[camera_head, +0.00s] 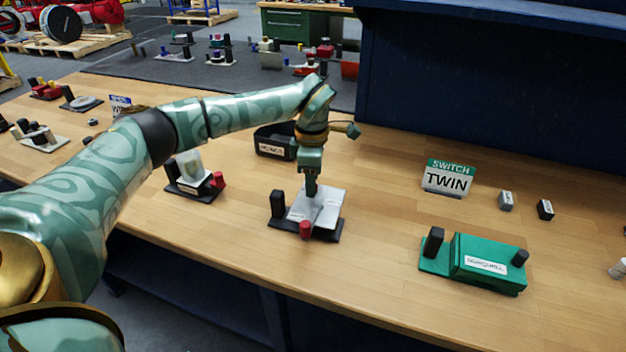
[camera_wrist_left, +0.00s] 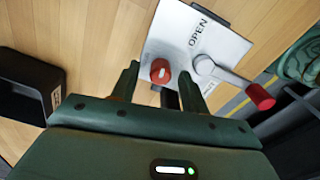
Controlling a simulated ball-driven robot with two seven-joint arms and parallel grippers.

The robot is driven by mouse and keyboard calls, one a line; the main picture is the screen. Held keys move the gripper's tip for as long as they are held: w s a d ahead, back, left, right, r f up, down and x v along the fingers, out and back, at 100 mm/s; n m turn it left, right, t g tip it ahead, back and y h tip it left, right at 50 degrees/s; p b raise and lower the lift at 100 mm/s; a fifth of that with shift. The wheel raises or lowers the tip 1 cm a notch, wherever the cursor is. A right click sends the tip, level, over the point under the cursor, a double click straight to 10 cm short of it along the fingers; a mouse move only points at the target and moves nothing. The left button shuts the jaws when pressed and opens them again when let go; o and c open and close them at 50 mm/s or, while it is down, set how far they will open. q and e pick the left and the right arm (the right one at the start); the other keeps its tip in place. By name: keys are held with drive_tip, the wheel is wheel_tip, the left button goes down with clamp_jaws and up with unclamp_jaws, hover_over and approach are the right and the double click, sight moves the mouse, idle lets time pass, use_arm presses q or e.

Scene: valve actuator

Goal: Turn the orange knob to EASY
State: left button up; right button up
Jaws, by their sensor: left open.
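An orange-red knob (camera_wrist_left: 160,71) sits on a pale plate (camera_wrist_left: 225,55) in the left wrist view, beside printed lettering that reads OPEN. A grey lever with a red end (camera_wrist_left: 260,96) is mounted on the same plate. No EASY mark is legible. My left gripper (camera_wrist_left: 160,75) is open, with its fingers on either side of the knob; contact cannot be told. In the head view, my left gripper (camera_head: 311,190) points down over the pale device (camera_head: 327,211) and hides the knob. My right gripper is not in view.
A black bin (camera_head: 272,143) stands behind the device. Another valve unit (camera_head: 194,180) is to its left. A green box (camera_head: 485,264), a SWITCH TWIN sign (camera_head: 448,178) and small blocks (camera_head: 507,201) are to the right. Bare wood lies between the device and the green box.

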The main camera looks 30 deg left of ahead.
use_arm(q)
clamp_jaws()
